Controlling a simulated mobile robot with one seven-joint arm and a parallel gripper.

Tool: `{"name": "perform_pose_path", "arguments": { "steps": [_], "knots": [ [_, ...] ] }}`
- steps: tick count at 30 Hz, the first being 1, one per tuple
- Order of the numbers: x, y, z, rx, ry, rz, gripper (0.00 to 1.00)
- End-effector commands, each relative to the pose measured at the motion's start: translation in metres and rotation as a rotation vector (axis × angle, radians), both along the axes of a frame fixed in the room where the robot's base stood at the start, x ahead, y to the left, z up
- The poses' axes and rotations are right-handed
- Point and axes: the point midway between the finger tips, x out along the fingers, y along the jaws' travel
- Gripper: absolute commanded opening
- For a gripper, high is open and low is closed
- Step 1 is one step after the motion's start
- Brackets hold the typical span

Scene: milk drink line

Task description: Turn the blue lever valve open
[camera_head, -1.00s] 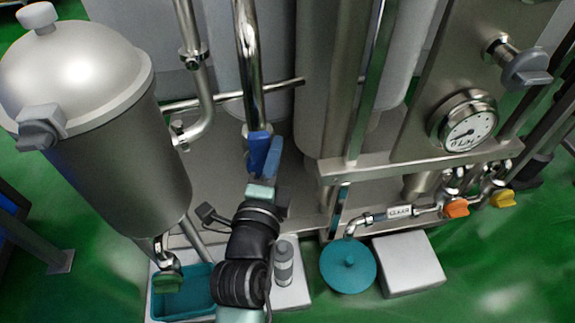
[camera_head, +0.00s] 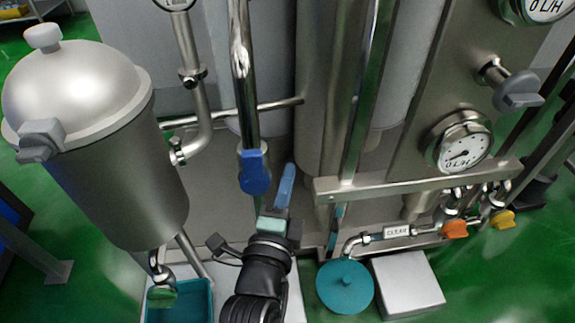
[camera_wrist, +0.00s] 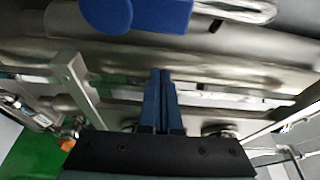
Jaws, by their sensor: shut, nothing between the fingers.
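The blue lever valve (camera_head: 255,172) sits on a shiny vertical steel pipe, with its rounded blue handle hanging down toward me. It also shows at the top of the wrist view (camera_wrist: 150,12), cut off by the frame edge. My gripper (camera_head: 290,168) has its blue fingers shut and empty. In the head view they point up just right of the valve, with a visible gap between. In the wrist view my gripper (camera_wrist: 160,75) shows the two fingers pressed together, their tips below the blue valve in the picture. The valve's far side is hidden.
A steel tank (camera_head: 100,140) stands left, with a teal tray (camera_head: 180,303) below. A panel with a gauge (camera_head: 462,143) and grey knob (camera_head: 515,88) is at right. An orange handle (camera_head: 454,229), a teal lid (camera_head: 345,287) and a horizontal steel rail (camera_head: 420,184) are below it.

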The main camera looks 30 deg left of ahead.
Motion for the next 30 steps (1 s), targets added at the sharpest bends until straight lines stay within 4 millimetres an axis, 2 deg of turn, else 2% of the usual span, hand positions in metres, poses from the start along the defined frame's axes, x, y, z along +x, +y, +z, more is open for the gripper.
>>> {"name": "perform_pose_path", "arguments": {
  "steps": [6, 15, 26, 29, 30],
  "knots": [
    [-0.036, -0.010, 0.000, 0.000, 0.004, -0.001, 0.00],
    [-0.064, -0.017, 0.000, 0.000, 0.001, 0.000, 0.00],
    [-0.067, -0.018, 0.001, -0.002, -0.003, 0.000, 0.00],
    [-0.058, -0.024, 0.017, -0.043, -0.044, -0.016, 0.00],
    [-0.051, -0.028, 0.029, -0.076, -0.074, -0.029, 0.00]
  ]
}}
